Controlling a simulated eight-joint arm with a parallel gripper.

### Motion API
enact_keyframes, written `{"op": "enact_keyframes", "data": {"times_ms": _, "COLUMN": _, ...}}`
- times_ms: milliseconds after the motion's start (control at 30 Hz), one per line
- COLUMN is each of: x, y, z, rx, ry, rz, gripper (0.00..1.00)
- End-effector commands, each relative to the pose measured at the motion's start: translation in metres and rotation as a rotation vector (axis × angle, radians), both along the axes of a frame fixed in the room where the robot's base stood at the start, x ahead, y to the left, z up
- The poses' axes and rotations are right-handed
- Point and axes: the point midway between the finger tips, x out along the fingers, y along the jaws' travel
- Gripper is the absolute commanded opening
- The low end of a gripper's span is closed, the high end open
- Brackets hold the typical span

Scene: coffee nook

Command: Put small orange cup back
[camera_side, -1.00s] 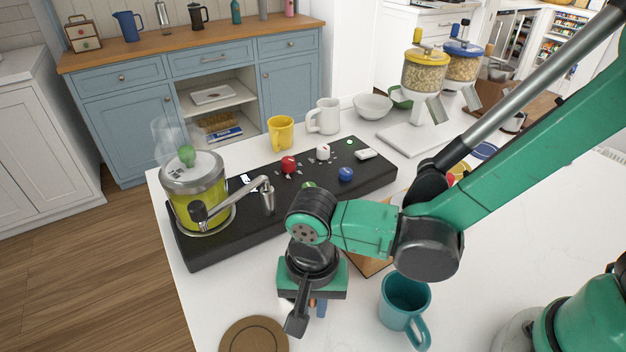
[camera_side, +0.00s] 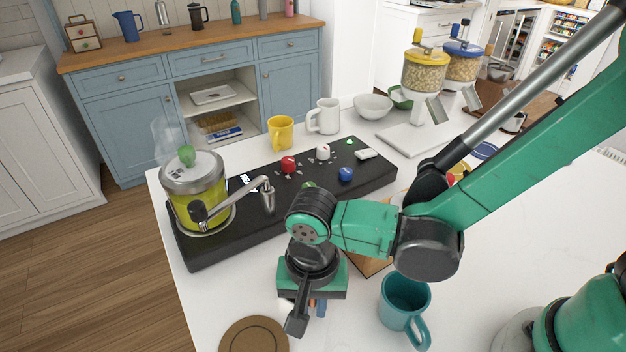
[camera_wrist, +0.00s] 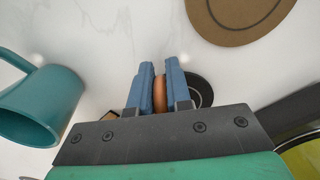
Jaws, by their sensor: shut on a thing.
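My gripper (camera_wrist: 160,88) is shut on a narrow orange-brown thing (camera_wrist: 160,94), seen between its two blue fingers in the wrist view. It looks like part of the small orange cup, but most of it is hidden. In the side view my gripper (camera_side: 317,305) points down over the white counter, and only a small orange-brown bit (camera_side: 312,302) shows by the fingers. In the wrist view a dark round thing (camera_wrist: 203,90) lies just right of the fingers, partly hidden by them. I cannot tell whether the held thing touches the counter.
A teal mug (camera_side: 405,297) stands right of my gripper. A round brown mat (camera_side: 254,337) lies at the front left. Behind is a black coffee-machine base (camera_side: 225,243) with a tap and yellow-green container (camera_side: 195,203). Yellow (camera_side: 280,132) and white (camera_side: 324,117) mugs stand farther back.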

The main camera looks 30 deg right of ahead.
Motion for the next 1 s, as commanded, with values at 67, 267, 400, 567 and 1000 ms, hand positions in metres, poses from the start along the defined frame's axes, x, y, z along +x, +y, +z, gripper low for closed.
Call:
{"op": "enact_keyframes", "data": {"times_ms": 67, "x": 0.000, "y": 0.000, "z": 0.001, "rx": 0.000, "ry": 0.000, "rz": 0.000, "gripper": 0.00}}
{"op": "enact_keyframes", "data": {"times_ms": 267, "x": 0.000, "y": 0.000, "z": 0.011, "rx": 0.000, "ry": 0.000, "rz": 0.000, "gripper": 0.00}}
{"op": "enact_keyframes", "data": {"times_ms": 400, "x": 0.000, "y": 0.000, "z": 0.030, "rx": 0.000, "ry": 0.000, "rz": 0.000, "gripper": 0.00}}
{"op": "enact_keyframes", "data": {"times_ms": 567, "x": 0.000, "y": 0.000, "z": 0.071, "rx": 0.000, "ry": 0.000, "rz": 0.000, "gripper": 0.00}}
{"op": "enact_keyframes", "data": {"times_ms": 1000, "x": 0.000, "y": 0.000, "z": 0.171, "rx": 0.001, "ry": 0.001, "rz": 0.001, "gripper": 0.00}}
